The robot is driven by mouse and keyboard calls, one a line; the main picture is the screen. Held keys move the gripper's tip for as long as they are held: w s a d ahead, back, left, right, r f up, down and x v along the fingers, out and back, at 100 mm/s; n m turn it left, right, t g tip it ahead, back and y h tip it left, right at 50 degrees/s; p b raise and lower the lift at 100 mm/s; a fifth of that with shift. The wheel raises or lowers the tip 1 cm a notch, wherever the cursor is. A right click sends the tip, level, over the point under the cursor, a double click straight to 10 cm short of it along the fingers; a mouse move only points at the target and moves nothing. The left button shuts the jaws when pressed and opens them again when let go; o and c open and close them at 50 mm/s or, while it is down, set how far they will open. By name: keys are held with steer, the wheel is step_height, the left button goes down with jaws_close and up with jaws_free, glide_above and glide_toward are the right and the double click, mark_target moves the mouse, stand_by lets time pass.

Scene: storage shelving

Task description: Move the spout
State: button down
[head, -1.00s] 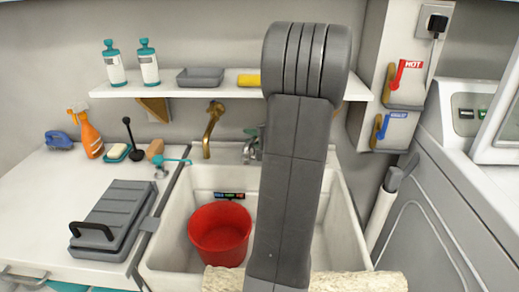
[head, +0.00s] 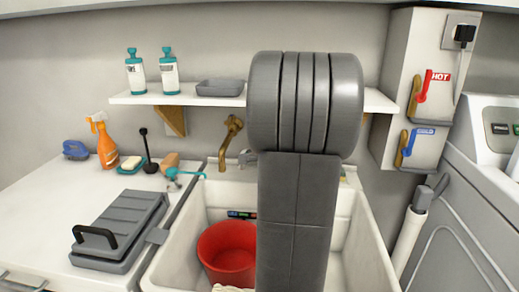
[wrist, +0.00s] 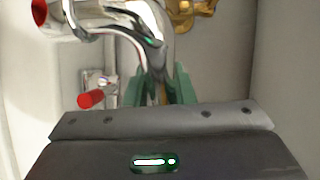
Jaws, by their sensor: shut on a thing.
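The chrome spout (wrist: 150,25) fills the upper middle of the wrist view as a shiny curved pipe. My gripper (wrist: 161,90) has two green fingers on either side of its lower part and is shut on it. A red-ended part shows at the pipe's upper left, and a red knob (wrist: 91,99) sits lower left. In the head view my arm hides the gripper and most of the chrome spout; only a small chrome piece (head: 247,158) shows at its left. A separate brass spout (head: 230,140) stands at the wall behind the sink.
The white sink (head: 180,255) holds a red bucket (head: 228,252). A counter at left carries a grey case (head: 120,228), an orange spray bottle (head: 106,147) and a plunger (head: 149,152). A shelf (head: 200,99) runs above. Hot and cold levers and a washer are at right.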

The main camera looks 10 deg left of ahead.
steer(key=c, duration=1.2)
jaws_free()
steer(key=shift+c, duration=0.2)
steer(key=v, duration=1.4)
steer(key=shift+p, duration=0.35)
steer(key=shift+w+f, duration=0.1)
steer(key=shift+f, duration=0.05)
steer(key=x, duration=1.3)
steer(key=shift+w+a, duration=0.2)
steer(key=shift+w, duration=0.15)
steer(key=shift+s+b, duration=0.1)
steer(key=shift+b, duration=0.2)
